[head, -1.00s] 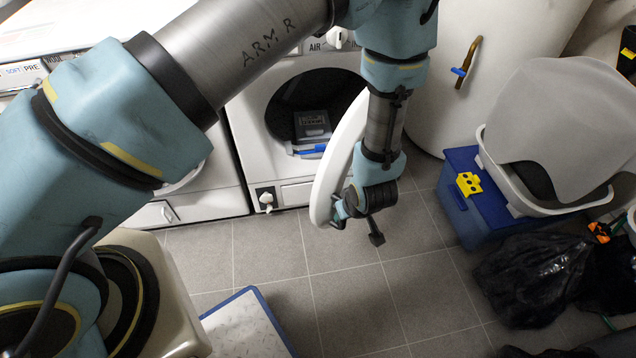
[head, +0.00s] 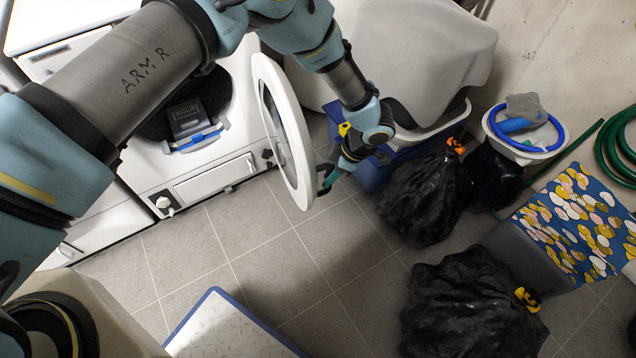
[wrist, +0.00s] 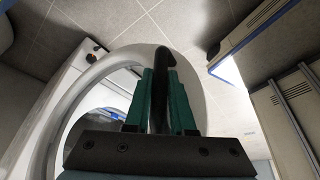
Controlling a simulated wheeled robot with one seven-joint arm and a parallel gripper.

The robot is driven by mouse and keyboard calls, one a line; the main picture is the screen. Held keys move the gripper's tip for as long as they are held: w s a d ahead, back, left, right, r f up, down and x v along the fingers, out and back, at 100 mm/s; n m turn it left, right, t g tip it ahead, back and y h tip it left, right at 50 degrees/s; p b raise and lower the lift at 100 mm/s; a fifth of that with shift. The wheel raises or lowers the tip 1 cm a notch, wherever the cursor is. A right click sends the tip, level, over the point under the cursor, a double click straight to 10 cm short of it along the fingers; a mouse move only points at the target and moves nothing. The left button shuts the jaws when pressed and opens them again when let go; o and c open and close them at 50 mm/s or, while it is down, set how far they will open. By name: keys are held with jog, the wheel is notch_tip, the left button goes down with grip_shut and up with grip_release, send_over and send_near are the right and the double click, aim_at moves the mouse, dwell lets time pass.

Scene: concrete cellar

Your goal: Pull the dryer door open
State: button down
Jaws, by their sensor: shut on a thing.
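The white dryer (head: 215,182) stands at the left in the head view, with its round dark opening uncovered. Its door (head: 297,140), a white ring around a glass centre, stands swung well out to the right, seen at a slant. My gripper (head: 331,177) is at the door's outer, lower right edge. In the wrist view my gripper (wrist: 161,95) has its green fingers closed around a dark bar-like handle (wrist: 163,62) in front of the white door (wrist: 118,62). The exact contact is partly hidden by the fingers.
A device with a blue edge (head: 187,118) sits at the dryer opening. A blue-edged white platform (head: 225,330) lies on the tiles. Black bags (head: 425,200) and a small tub (head: 545,150) stand at the right. Floor between dryer and bags is clear.

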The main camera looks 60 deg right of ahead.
jog(key=shift+s+d, duration=0.1)
jog(key=shift+d, duration=0.25)
jog(key=c, duration=0.8)
grip_release()
jog(key=shift+o, duration=0.2)
jog(key=b+v, duration=0.1)
jog(key=v, duration=0.9)
jog(key=shift+r, duration=0.3)
jog(key=shift+s+d, duration=0.15)
jog(key=shift+s, duration=0.05)
